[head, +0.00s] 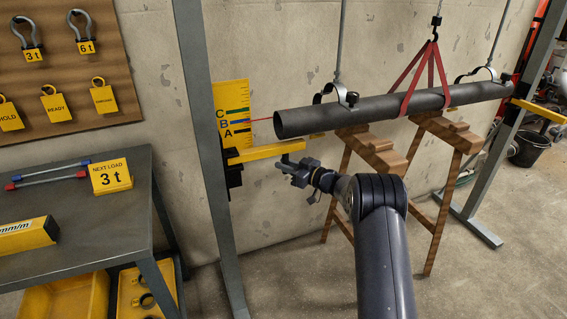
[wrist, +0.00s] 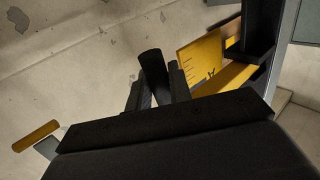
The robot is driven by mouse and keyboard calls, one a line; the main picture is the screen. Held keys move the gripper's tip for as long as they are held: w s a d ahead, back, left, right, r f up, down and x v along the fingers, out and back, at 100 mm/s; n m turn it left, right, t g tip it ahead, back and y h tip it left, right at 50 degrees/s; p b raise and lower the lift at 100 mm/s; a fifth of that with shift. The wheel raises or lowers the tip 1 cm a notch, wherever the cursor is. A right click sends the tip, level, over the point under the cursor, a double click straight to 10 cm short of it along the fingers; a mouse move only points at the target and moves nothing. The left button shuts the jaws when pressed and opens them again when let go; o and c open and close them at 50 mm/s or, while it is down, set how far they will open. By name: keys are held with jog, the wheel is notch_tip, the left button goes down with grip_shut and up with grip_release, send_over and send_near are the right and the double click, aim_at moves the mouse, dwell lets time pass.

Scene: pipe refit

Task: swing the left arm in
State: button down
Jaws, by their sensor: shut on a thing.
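The left arm (head: 268,152) is a yellow bar on the left grey post. It reaches rightward, and its tip shows just below the pipe's left end in the head view; I cannot tell if they touch. A yellow bar beside the post shows in the wrist view (wrist: 228,78). My gripper (head: 288,165) is just below the bar's outer part. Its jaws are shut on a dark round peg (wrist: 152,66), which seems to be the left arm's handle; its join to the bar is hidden. The dark pipe (head: 390,110) hangs level in red slings (head: 431,75).
A yellow scale marked A, B, C (head: 232,112) is behind the arm, with a red line near B. Wooden trestles (head: 373,152) stand under the pipe. A grey bench (head: 75,205) with a "next load 3 t" sign (head: 111,176) is at left. The right yellow arm (head: 540,110) is at far right.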

jog(key=shift+w+r, duration=0.1)
jog(key=shift+r, duration=0.1)
jog(key=c, duration=1.7)
grip_release()
jog(key=o, duration=0.4)
jog(key=shift+w+f, duration=0.1)
jog(key=shift+f, duration=0.05)
jog(key=shift+c, duration=0.2)
jog(key=v, duration=1)
jog(key=shift+s+d, duration=0.25)
jog(key=shift+w, duration=0.1)
jog(key=x, duration=1)
jog(key=shift+w+a, duration=0.1)
jog(key=shift+a, duration=0.25)
jog(key=shift+d, duration=0.1)
